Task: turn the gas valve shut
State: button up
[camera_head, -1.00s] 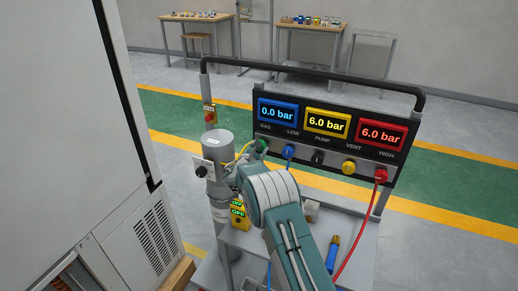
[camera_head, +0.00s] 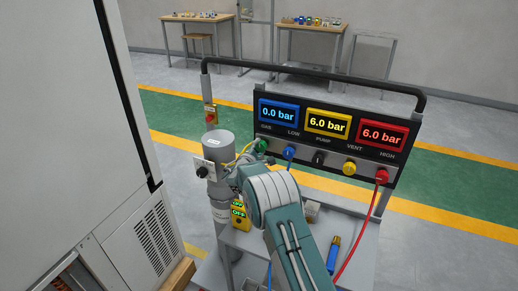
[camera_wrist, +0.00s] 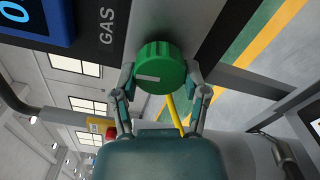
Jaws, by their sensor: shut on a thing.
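The gas valve is a green ribbed knob (camera_wrist: 160,67) below the GAS label on the black panel. A white mark on its face points left in the wrist view. In the head view the green knob (camera_head: 262,146) shows at the panel's lower left, beside my arm. My gripper (camera_wrist: 164,85) has one finger on each side of the knob and is shut on it. In the head view my wrist link hides most of the gripper.
The panel (camera_head: 340,148) carries displays reading 0.0, 6.0 and 6.0 bar. Blue (camera_head: 289,152), black (camera_head: 318,158), yellow (camera_head: 349,167) and red (camera_head: 381,175) knobs stand to the right. A grey cylinder (camera_head: 217,146) stands left of my gripper. A white cabinet (camera_head: 70,120) fills the left side.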

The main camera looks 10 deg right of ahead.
jog(key=shift+f+m, duration=0.2)
jog(key=shift+m, duration=0.3)
jog(key=o, duration=1.1)
jog(key=shift+f, duration=0.1)
jog(key=shift+o, duration=0.2)
jog(key=shift+s+a+r, duration=0.1)
jog(key=shift+r, duration=0.1)
jog(key=v, duration=1.1)
jog(key=shift+s+a, duration=0.25)
jog(key=shift+s, duration=0.05)
jog(key=shift+s+f, duration=0.1)
